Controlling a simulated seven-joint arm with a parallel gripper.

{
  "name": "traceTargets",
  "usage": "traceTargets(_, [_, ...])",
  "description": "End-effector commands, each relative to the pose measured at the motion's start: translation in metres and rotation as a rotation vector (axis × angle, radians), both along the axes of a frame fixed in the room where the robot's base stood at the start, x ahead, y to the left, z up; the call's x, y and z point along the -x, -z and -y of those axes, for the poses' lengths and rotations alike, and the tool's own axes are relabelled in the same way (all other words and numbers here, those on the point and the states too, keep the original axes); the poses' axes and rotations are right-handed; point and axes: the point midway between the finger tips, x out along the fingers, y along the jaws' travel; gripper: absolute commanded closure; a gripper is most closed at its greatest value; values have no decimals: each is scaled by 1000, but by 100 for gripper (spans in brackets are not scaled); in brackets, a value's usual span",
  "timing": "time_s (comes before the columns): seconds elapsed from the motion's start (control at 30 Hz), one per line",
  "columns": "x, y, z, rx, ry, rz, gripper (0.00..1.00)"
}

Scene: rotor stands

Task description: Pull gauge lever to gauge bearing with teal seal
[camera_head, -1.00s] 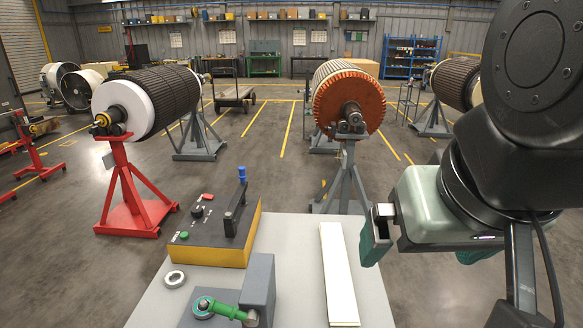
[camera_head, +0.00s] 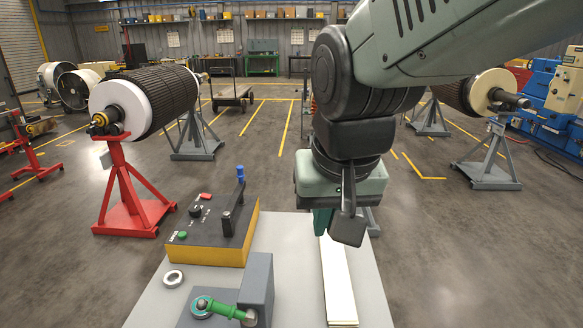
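A black lever with a blue knob (camera_head: 240,172) stands upright on a black-topped yellow box (camera_head: 208,252) on the bench. In front of it, a grey fixture (camera_head: 259,280) has a green rod (camera_head: 226,310) at its side, with a teal-edged ring (camera_head: 202,306) at the rod's left end. A loose silver bearing ring (camera_head: 174,279) lies left of the fixture; no teal shows on it. My gripper (camera_head: 335,224) points down above the bench's right part, right of the lever and apart from it. Its fingers look separated, one partly behind the other, with nothing seen between them.
A long pale strip (camera_head: 338,285) lies on the bench (camera_head: 298,262) below my gripper. The box top also carries a green button (camera_head: 182,235), a red part and a black knob. A rotor on a red stand (camera_head: 124,190) stands behind left. Bare bench lies between fixture and strip.

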Motion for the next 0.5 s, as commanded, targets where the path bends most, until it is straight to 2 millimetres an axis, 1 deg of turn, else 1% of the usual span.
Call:
traceTargets(0.03, [-9, 12, -16, 5, -22, -30, 100])
traceTargets(0.1, [-19, 26, -38, 10, -44, -57, 100])
traceTargets(0.17, [-26, 40, -57, 14, -61, -79, 100])
traceTargets(0.23, [-33, 59, -80, 23, -82, -106, 100])
traceTargets(0.4, [-38, 106, -133, 48, -128, -165, 100])
traceTargets(0.5, [-36, 131, -157, 62, -148, -190, 100])
